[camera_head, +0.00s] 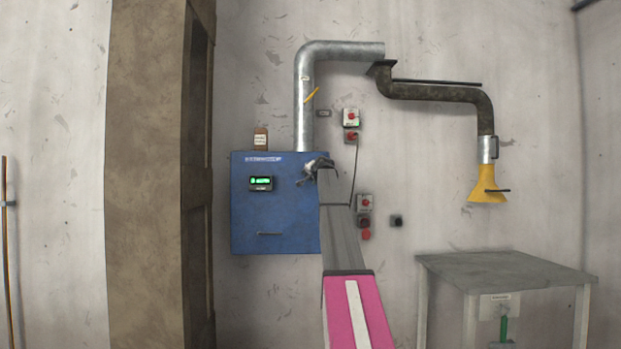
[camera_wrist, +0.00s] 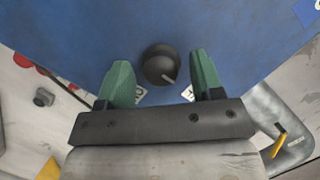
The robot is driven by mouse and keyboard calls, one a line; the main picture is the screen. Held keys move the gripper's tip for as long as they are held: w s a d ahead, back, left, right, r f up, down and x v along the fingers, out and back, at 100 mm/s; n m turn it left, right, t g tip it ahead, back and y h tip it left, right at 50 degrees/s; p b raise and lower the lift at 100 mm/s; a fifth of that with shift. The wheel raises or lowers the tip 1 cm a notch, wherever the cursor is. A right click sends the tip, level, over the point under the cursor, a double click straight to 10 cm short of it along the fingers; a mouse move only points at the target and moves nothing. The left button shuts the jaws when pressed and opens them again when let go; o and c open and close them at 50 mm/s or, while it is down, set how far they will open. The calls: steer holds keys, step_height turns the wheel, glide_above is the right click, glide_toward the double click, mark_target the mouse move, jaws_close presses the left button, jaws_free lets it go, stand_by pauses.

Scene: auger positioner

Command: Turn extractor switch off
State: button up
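The extractor switch is a round black knob (camera_wrist: 161,65) on the blue extractor box (camera_head: 275,225). In the wrist view its white pointer line points down and right, roughly toward the right one of two small white labels, each partly covered by a finger. My gripper (camera_wrist: 161,72) is open, with its green fingers on the left and right of the knob and a gap on both sides. In the head view my gripper (camera_head: 318,166) is at the box's upper right, and the knob cannot be made out there.
The box carries a green-lit display (camera_head: 261,183) and a metal duct (camera_head: 304,110) above. Red-button boxes (camera_head: 352,117) and a cable are on the wall to the right. A yellow hood (camera_head: 486,185) hangs above a grey table (camera_head: 505,270). A brown pillar (camera_head: 150,180) stands left.

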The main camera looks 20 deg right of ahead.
steer(key=shift+s, duration=0.1)
steer(key=v, duration=1)
steer(key=shift+s, duration=0.3)
steer(key=shift+r, duration=0.1)
